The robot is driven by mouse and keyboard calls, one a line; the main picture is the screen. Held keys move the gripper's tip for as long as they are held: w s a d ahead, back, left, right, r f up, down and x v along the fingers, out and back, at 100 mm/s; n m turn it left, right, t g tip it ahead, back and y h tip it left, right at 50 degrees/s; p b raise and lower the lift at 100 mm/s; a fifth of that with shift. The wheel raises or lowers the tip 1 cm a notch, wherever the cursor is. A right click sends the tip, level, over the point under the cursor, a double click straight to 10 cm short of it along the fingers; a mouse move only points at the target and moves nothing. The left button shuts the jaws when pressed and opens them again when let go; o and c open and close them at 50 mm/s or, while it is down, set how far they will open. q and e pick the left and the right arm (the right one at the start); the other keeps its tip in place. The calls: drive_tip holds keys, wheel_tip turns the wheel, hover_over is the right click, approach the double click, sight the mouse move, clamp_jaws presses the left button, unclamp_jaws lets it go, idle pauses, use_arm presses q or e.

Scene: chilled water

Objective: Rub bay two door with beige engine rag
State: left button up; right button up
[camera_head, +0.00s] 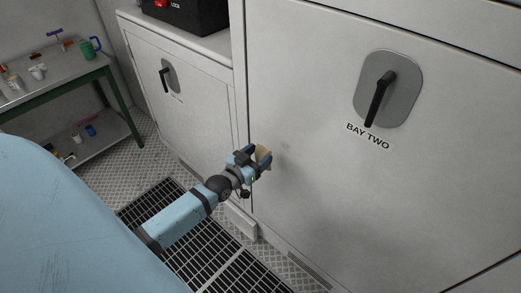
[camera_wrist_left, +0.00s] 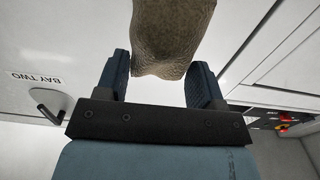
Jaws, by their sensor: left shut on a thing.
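The bay two door (camera_head: 330,180) is a large pale grey panel with a black handle on a grey plate and a "BAY TWO" label. A faint darker smudge shows on it just right of my left gripper. My left gripper (camera_head: 262,158) is at the door's left edge, low on the panel. It is shut on the beige rag (camera_wrist_left: 172,38), which sits between its two blue fingers. In the head view the rag (camera_head: 264,154) is at or very near the door surface; I cannot tell whether it touches. My right gripper is not in view.
A neighbouring cabinet door (camera_head: 185,100) with its own black handle stands to the left, with a black case (camera_head: 188,14) on top. A green-framed bench (camera_head: 60,85) holds several small items. Floor grating (camera_head: 165,205) lies below my arm.

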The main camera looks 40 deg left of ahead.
sight(290, 143)
use_arm(q)
drive_tip(key=shift+w+d+b, duration=0.15)
drive_tip(key=shift+w+b, duration=0.45)
drive_tip(key=shift+w, duration=0.95)
drive_tip(key=shift+w+d+b, duration=0.1)
drive_tip(key=shift+w+b, duration=0.45)
drive_tip(key=shift+w, duration=0.95)
drive_tip(key=shift+w+d, duration=0.1)
drive_tip(key=shift+w, duration=0.9)
drive_tip(key=shift+s+d+r+p, duration=0.1)
drive_tip(key=shift+d+p, duration=0.35)
drive_tip(key=shift+d, duration=0.45)
drive_tip(key=shift+s+d+p, duration=0.15)
drive_tip(key=shift+d+p, duration=0.25)
drive_tip(key=shift+d, duration=0.7)
